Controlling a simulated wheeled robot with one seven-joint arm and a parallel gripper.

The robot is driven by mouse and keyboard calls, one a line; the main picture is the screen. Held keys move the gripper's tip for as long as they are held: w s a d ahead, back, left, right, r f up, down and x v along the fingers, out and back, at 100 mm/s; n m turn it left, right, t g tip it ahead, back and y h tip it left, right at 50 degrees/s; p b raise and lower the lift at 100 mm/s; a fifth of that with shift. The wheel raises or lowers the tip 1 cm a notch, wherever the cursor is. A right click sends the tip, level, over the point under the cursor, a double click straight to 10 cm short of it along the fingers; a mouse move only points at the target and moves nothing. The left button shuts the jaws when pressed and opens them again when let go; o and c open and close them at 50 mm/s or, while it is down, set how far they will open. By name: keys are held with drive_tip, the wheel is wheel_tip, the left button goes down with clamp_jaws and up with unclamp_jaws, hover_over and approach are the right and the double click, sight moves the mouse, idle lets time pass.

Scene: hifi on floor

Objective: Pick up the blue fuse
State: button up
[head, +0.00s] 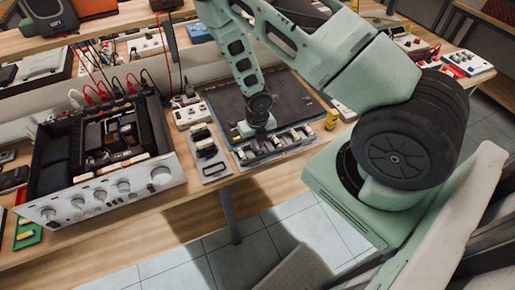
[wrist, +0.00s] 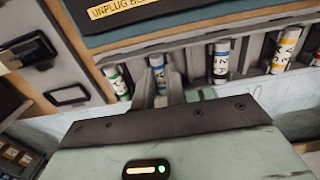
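A grey fuse rack (head: 247,158) lies along the front of a dark board (head: 230,102). In the wrist view a blue-banded fuse (wrist: 158,76) stands in the rack between the fingers of my gripper (wrist: 158,88). The fingers flank it closely; I cannot tell whether they press on it. A second blue-banded fuse (wrist: 220,62) stands to its right, a green-banded fuse (wrist: 119,84) to its left, and a yellow-banded fuse (wrist: 284,50) farther right. In the head view my gripper (head: 257,124) points down at the rack and hides part of it.
A grey instrument box with knobs (head: 100,195) and red and black leads stands left of the rack. A small panel with black parts (head: 206,150) lies between them. A yellow cylinder (head: 331,119) stands to the right. The wooden table's front edge is close by.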

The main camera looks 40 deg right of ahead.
drive_tip(key=shift+r, duration=0.1)
clamp_jaws()
drive_tip(key=shift+r, duration=0.55)
wheel_tip(320, 180, up, 27)
drive_tip(key=p, duration=1.3)
drive_tip(key=shift+f, duration=0.15)
wheel_tip(320, 180, up, 8)
drive_tip(key=p, duration=0.1)
drive_tip(key=shift+f, duration=0.25)
